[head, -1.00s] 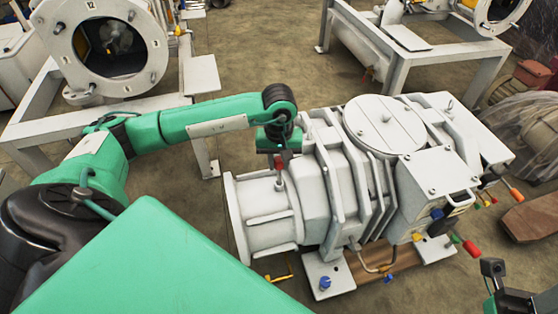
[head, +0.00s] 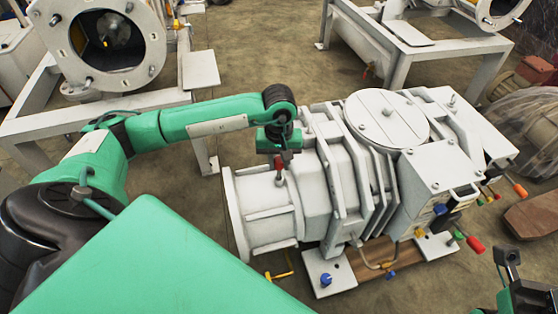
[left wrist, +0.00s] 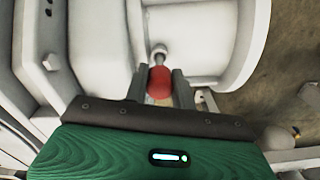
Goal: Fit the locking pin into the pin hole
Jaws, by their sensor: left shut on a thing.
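The locking pin has a red knob (left wrist: 159,84) and a thin metal shaft (left wrist: 158,54), which meets a white surface at its far end in the left wrist view. I cannot tell how deep it sits, and the pin hole itself is hidden. In the head view the red knob (head: 279,162) is just above the round neck of the white vacuum machine (head: 265,190). My left gripper (left wrist: 158,78) is shut on the knob, one finger on each side. My right gripper (head: 507,262) shows only partly at the lower right corner, apart from the machine.
Several coloured handles, including a red one (head: 475,245), stick out at the machine's right end. A white frame with a round port (head: 108,88) stands behind my left arm. A second white frame (head: 400,60) stands at the back. Floor between them is clear.

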